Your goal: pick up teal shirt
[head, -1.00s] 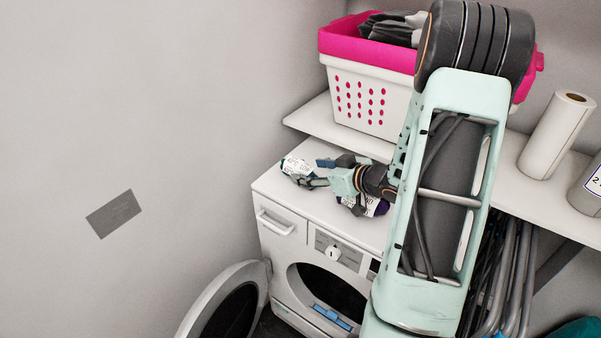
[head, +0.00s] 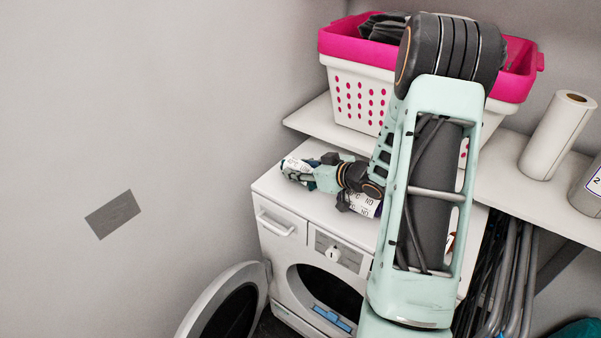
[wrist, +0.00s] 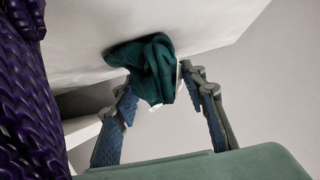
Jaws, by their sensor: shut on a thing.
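The teal shirt (wrist: 150,62) is a crumpled dark teal bundle on the white dryer top, with a small white patch at its lower edge. In the wrist view it lies between the two fingertips of my gripper (wrist: 163,88), which is shut on it. In the head view my gripper (head: 296,173) is at the back left of the dryer top. The shirt is mostly hidden there by the fingers and a white printed patch.
A purple textured thing (wrist: 28,100) stands close at the left of the wrist view. The white dryer (head: 280,238) has its round door (head: 222,312) open. A pink-and-white basket (head: 350,95) and a paper roll (head: 556,135) stand on the shelf above.

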